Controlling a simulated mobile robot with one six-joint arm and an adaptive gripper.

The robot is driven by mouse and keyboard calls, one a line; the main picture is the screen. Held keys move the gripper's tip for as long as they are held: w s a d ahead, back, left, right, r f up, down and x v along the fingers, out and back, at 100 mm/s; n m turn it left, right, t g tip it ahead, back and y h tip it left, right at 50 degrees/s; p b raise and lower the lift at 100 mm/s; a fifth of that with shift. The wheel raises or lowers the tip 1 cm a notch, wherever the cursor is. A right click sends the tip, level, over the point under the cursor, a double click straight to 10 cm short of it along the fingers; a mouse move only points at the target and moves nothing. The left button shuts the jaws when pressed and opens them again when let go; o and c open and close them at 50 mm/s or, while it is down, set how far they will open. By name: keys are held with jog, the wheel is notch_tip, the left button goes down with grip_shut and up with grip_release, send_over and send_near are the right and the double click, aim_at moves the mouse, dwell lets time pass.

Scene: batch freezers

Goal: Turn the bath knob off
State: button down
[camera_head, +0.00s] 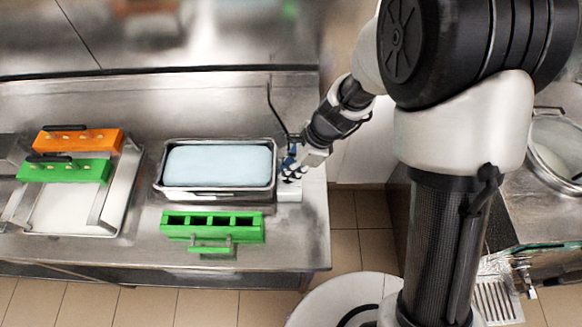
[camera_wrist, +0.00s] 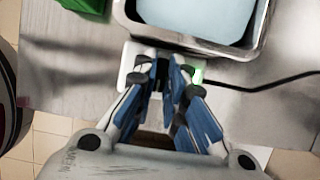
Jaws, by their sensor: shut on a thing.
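The bath (camera_head: 165,188) is a metal tub of pale blue liquid on the steel counter, and its rim also shows at the top of the wrist view (camera_wrist: 190,44). A small white control box (camera_head: 289,195) stands against its right side, also in the wrist view (camera_wrist: 128,65). My gripper (camera_head: 291,172) reaches down over this box. In the wrist view its blue-padded fingers (camera_wrist: 168,78) are close together over the box, shut on the bath knob. The knob itself is mostly hidden between the fingertips. A green glow (camera_wrist: 198,76) shows on the box beside the right finger.
A green mould (camera_head: 212,226) lies in front of the bath. A metal tray (camera_head: 125,190) with an orange mould (camera_head: 78,140) and a green mould (camera_head: 65,171) stands left. A black cable (camera_wrist: 270,84) runs from the box. The counter's right edge is close to my gripper.

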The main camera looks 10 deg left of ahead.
jog(key=shift+n+p, duration=0.3)
jog(key=shift+n, duration=0.1)
jog(key=n+g+p, duration=0.1)
jog(key=n, duration=0.2)
jog(key=shift+g+h+p, duration=0.3)
jog(key=n+g+h+p, duration=0.1)
jog(key=n, duration=0.3)
jog(key=shift+w+a, duration=0.15)
jog(key=n+h, duration=0.1)
jog(key=n, duration=0.1)
jog(key=n+g+h+p, duration=0.1)
jog(key=n, duration=0.2)
jog(key=shift+a+f, duration=0.1)
jog(key=n+h, duration=0.1)
jog(key=n, duration=0.3)
jog(key=shift+a+n+h+p, duration=0.1)
jog(key=shift+n+h+p, duration=0.2)
jog(key=shift+n+h, duration=0.1)
jog(key=shift+n, duration=0.3)
jog(key=c, duration=1.6)
grip_release()
jog(key=shift+c, duration=0.2)
